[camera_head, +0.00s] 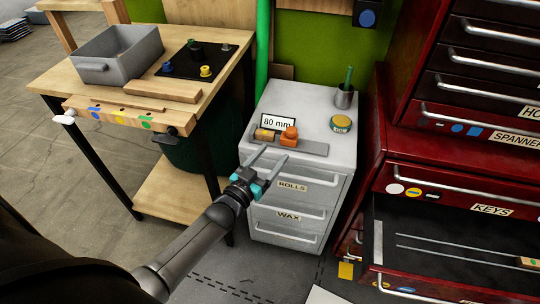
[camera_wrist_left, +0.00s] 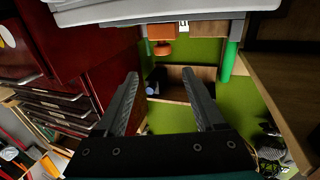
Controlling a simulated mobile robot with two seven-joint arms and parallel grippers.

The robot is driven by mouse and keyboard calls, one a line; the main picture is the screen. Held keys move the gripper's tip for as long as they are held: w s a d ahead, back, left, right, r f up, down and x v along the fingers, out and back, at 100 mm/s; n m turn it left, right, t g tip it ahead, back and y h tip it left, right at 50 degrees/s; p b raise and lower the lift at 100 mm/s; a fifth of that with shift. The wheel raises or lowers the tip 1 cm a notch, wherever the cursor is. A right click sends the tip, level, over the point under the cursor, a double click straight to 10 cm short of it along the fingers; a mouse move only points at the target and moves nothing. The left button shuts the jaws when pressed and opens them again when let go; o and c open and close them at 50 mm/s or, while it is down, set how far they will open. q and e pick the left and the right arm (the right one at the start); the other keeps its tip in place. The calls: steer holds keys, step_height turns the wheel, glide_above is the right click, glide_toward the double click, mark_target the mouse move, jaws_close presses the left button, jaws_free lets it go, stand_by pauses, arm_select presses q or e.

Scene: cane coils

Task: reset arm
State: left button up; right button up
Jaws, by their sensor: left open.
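My left gripper (camera_head: 270,160) is in front of the white drawer cabinet (camera_head: 309,106), by its top front edge and the ROLLS drawer (camera_head: 294,186). Its two fingers are spread with nothing between them. In the left wrist view the fingers of the left gripper (camera_wrist_left: 160,76) are also apart and empty. My left arm comes in from the bottom left. My right gripper is in neither view.
A wooden table (camera_head: 200,106) with a grey bin (camera_head: 95,68) stands left. On the white cabinet are an orange object (camera_head: 289,137), a yellow-lidded tin (camera_head: 341,123) and a metal cup (camera_head: 344,97). A red cabinet's open KEYS drawer (camera_head: 455,235) juts out right.

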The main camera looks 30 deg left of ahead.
arm_select(q)
steer(key=s+f+g, duration=0.3)
steer(key=s+f, duration=0.2)
steer(key=f, duration=0.3)
steer(key=s+f+g+y, duration=0.1)
steer(key=s+f+g, duration=0.1)
steer(key=s+f, duration=0.35)
steer(key=s+f+g, duration=0.3)
steer(key=f, duration=0.7)
steer(key=s+f+g, duration=0.4)
steer(key=s+f, duration=0.2)
steer(key=s, duration=0.6)
steer(key=s+f+m+g+y, duration=0.1)
steer(key=s+f+g, duration=0.2)
steer(key=s, duration=0.9)
step_height(320, 180, down, 3)
steer(key=shift+s+d+g, duration=0.25)
steer(key=shift+s+g, duration=0.05)
steer(key=shift+g, duration=0.1)
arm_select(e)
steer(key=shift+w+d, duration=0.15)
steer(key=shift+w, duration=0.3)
arm_select(q)
steer(key=shift+w, duration=0.1)
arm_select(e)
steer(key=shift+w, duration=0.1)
arm_select(q)
steer(key=shift+c, duration=0.3)
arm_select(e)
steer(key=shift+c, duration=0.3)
